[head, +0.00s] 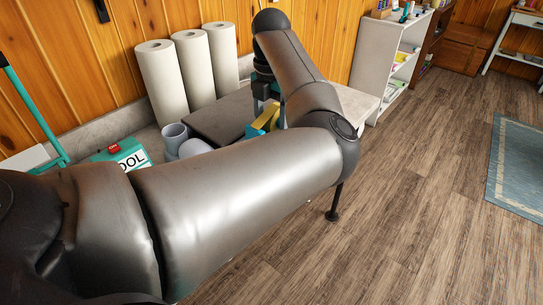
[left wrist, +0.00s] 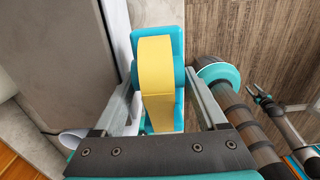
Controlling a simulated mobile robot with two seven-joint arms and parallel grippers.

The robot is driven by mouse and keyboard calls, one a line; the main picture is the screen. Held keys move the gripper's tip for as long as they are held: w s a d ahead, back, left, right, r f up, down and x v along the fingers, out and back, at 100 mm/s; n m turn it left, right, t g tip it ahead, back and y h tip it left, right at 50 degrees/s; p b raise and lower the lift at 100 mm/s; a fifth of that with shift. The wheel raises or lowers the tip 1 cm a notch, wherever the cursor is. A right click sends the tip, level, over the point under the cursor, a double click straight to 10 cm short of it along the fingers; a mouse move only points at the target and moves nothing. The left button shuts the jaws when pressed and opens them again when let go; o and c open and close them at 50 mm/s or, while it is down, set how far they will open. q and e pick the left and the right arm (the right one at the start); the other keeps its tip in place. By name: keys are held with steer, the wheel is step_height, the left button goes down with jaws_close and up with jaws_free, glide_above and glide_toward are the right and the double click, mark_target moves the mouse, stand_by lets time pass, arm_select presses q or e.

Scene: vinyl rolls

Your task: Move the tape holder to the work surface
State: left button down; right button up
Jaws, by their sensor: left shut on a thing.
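My left gripper (left wrist: 162,100) is shut on the tape holder (left wrist: 178,35), a teal body with a wide yellow roll of tape, held between its two grey fingers. In the head view the tape holder (head: 266,120) shows partly behind my left arm. The grey work surface (head: 215,117) lies along the wall, and in the left wrist view it fills the left side (left wrist: 65,55). The holder appears by its edge; I cannot tell whether they touch. A small pincer shape (left wrist: 260,94), possibly my right gripper, shows at right in the left wrist view.
Tall white rolls (head: 191,67) stand behind the work surface. Open wooden floor (head: 430,190) lies to the right.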

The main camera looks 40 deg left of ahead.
arm_select(q)
step_height(320, 180, down, 9)
steer(key=shift+f+b, duration=0.15)
steer(key=shift+b, duration=0.4)
arm_select(e)
steer(key=shift+d+f, duration=0.1)
steer(key=shift+f, duration=0.5)
steer(key=shift+f, duration=0.1)
arm_select(q)
steer(key=shift+f+b, duration=0.35)
steer(key=shift+f, duration=0.2)
steer(key=shift+c, duration=1)
jaws_free()
arm_select(e)
steer(key=shift+w+d+f, duration=0.25)
steer(key=shift+w+d, duration=0.2)
steer(key=shift+d, duration=0.05)
